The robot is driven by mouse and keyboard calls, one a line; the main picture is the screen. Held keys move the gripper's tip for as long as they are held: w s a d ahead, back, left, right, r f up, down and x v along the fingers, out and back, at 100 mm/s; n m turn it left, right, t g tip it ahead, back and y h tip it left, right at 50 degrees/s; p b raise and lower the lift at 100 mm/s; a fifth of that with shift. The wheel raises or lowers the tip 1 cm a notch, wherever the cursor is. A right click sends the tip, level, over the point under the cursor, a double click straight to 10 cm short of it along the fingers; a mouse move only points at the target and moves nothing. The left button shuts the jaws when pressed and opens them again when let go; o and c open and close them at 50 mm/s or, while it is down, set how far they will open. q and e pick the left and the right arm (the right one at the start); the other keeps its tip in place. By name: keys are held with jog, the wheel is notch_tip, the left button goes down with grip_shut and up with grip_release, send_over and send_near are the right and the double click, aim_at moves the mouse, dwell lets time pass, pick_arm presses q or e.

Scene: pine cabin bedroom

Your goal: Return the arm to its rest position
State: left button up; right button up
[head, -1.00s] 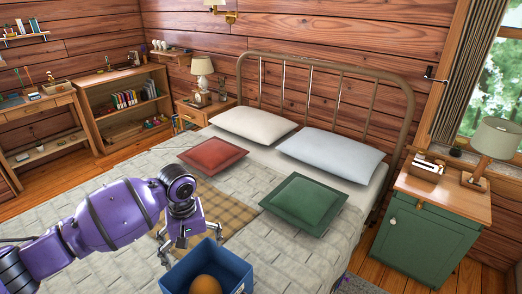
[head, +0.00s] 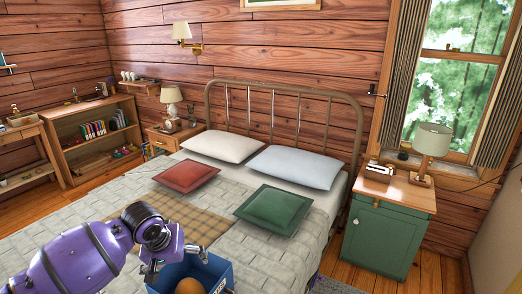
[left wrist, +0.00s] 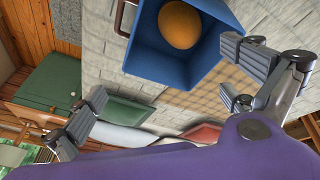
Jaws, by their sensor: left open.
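My left arm is purple and comes in from the left in the head view. The blue bin (head: 222,270) holds a round orange-brown object (head: 189,286). In the left wrist view the bin (left wrist: 150,62) and the round object (left wrist: 180,25) are beyond the fingers. My right gripper is not in view.
The bed (head: 300,228) carries a red cushion (head: 186,176), a green cushion (head: 275,209) and two pale pillows. A green nightstand (head: 377,238) with a lamp (head: 431,146) stands to the right. A low bookshelf (head: 95,135) stands at the back left. Wooden floor shows right of the bed.

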pick_arm(q)
jog(key=s+d+f+m+t+h, duration=0.3)
jog(key=s+d+f+m+t, duration=0.3)
jog(key=d, duration=0.3)
jog(key=s+a+f+n+y, duration=0.1)
jog(key=s+f, duration=0.3)
jog(key=s, duration=0.6)
jog(key=s+a+f+n+y+p, duration=0.1)
jog(key=s+a+f, duration=0.2)
jog(key=s, duration=0.8)
jog(key=s+a+f+n+g+y+p, duration=0.1)
jog(key=s+a+f+n, duration=0.1)
jog(key=s+f, duration=0.5)
jog(key=s, duration=0.4)
jog(key=shift+y, duration=0.3)
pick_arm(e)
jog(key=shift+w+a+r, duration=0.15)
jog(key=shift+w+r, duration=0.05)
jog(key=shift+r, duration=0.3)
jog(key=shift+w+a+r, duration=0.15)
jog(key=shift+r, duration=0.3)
pick_arm(q)
jog(key=shift+w+a, duration=0.1)
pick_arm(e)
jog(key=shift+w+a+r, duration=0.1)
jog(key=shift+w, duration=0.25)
